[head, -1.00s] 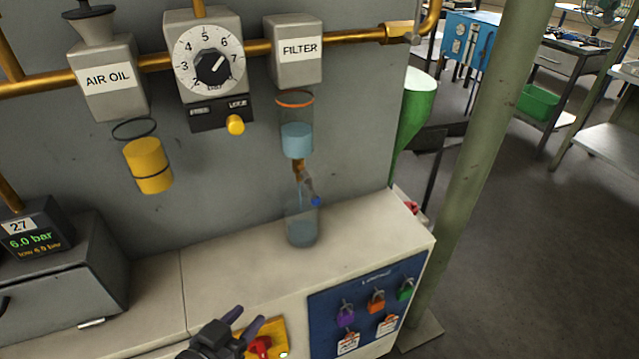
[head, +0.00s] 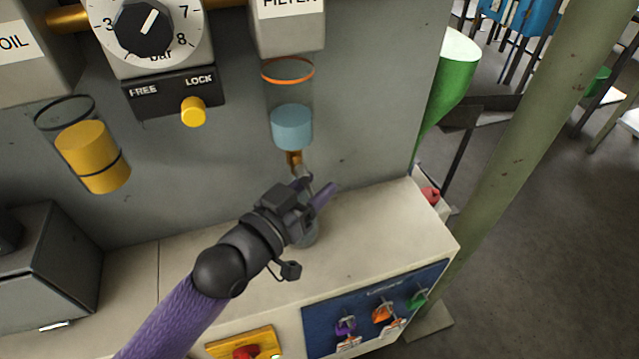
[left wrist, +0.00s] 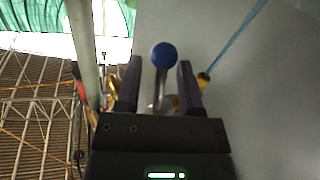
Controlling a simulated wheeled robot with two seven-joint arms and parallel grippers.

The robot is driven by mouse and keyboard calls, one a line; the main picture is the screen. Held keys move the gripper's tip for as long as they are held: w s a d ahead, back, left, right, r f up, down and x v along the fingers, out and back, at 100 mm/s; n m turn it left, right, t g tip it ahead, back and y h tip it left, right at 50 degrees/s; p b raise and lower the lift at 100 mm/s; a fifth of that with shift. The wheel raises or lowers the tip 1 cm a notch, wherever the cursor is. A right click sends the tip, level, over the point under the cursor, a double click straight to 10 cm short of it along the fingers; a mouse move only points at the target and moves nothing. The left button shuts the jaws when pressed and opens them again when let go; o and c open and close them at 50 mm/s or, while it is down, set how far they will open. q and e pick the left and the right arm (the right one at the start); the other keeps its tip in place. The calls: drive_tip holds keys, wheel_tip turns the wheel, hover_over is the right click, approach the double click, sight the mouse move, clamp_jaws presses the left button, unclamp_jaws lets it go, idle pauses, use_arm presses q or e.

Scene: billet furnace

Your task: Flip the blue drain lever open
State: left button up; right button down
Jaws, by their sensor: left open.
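The blue drain lever (left wrist: 163,56) shows in the left wrist view as a round blue knob on a thin grey stem. My left gripper (head: 321,184) is open below the filter bowl (head: 292,127), in front of the drain. In the left wrist view the knob appears between the two fingers of my gripper (left wrist: 160,72), with a gap on both sides. In the head view my gripper hides the lever. A clear bottle (head: 309,236) stands on the bench top beneath the drain, mostly hidden by my gripper. My right gripper is not in view.
The pressure dial (head: 143,28) and yellow lock knob (head: 193,111) are on the panel at upper left. A yellow oil bowl (head: 92,155) hangs further left. A blue padlock board (head: 325,320) is on the bench front. The bench top (head: 385,225) right of my gripper is clear.

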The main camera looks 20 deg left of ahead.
use_arm(q)
drive_tip(key=shift+w+d, duration=0.3)
drive_tip(key=shift+w, duration=0.3)
clamp_jaws()
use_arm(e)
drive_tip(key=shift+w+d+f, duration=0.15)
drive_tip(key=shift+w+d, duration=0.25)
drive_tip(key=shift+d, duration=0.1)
